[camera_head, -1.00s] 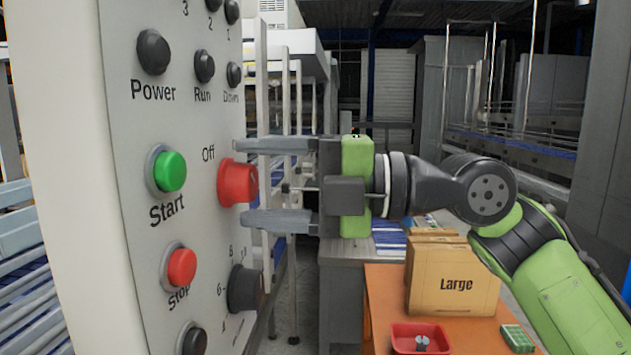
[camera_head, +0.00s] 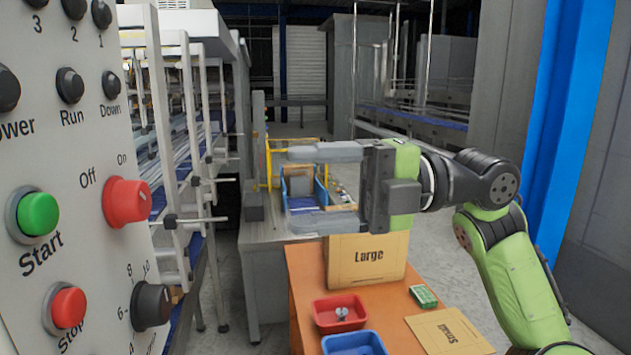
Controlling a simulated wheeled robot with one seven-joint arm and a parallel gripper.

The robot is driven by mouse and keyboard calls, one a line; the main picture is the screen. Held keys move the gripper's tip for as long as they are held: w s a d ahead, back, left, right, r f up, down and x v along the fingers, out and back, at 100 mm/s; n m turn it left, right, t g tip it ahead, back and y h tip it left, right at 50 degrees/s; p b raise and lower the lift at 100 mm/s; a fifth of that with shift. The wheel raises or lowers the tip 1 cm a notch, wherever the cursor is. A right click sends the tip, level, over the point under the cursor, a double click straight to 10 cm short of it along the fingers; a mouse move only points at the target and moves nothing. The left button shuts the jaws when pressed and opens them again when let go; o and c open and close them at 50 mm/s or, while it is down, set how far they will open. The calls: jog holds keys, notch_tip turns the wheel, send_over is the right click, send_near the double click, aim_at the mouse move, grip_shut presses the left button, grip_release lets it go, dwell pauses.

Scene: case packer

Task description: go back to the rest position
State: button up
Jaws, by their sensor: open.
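My gripper (camera_head: 296,189) is open and empty, its two grey fingers pointing left in the middle of the head view. It is held in the air above and behind the orange table, apart from the control panel (camera_head: 85,240) at the left. The panel carries a red Off/On knob (camera_head: 126,202), a green Start button (camera_head: 38,214), a red Stop button (camera_head: 68,307) and a black dial (camera_head: 151,306). My green arm reaches in from the lower right. Nothing is between the fingers except background seen through the gap.
An orange table (camera_head: 304,298) stands below my gripper. It bears a Large carton (camera_head: 367,262), a red bin (camera_head: 339,314), a blue bin (camera_head: 354,344), a green box (camera_head: 423,296) and a flat Small carton (camera_head: 450,331). A grey bench (camera_head: 262,235) and a blue post (camera_head: 570,150) stand around it.

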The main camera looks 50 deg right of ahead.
jog(key=shift+a, duration=0.1)
dwell(0.3)
jog(key=s+a+f+m+g+h+p, duration=0.1)
jog(key=s+a+f+m+h+p, duration=0.1)
jog(key=a+f+m+h, duration=0.9)
notch_tip(320, 180, down, 19)
jog(key=a+m+g+h, duration=0.2)
jog(key=m+g+h, duration=0.1)
jog(key=m, duration=1.5)
jog(key=shift+s+g+h+p, duration=0.3)
jog(key=shift+g, duration=0.2)
jog(key=shift+f, duration=0.1)
